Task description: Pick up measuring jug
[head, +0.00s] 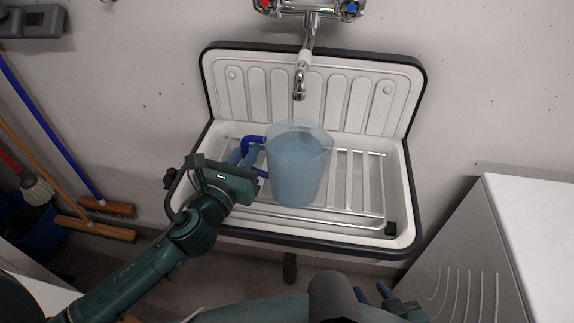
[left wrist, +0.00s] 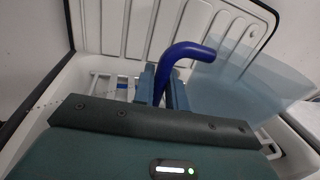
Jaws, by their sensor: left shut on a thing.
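The measuring jug (head: 298,170) is a translucent light-blue vessel with a dark blue handle (head: 251,143). It stands upright in the white sink, below the tap. My left gripper (head: 250,158) is at the jug's left side, shut on the handle. In the left wrist view the blue handle (left wrist: 183,56) passes between the two fingers, with the jug's clear wall (left wrist: 235,85) to the right. My right gripper (head: 388,296) shows only in part at the bottom edge of the head view; its opening is unclear.
The sink (head: 412,215) has a dark rim, a metal rack (head: 350,190) and a ribbed backsplash (head: 255,95). The tap (head: 300,85) hangs just above the jug. A white machine (head: 500,240) stands at right. Brooms (head: 95,228) lean at left.

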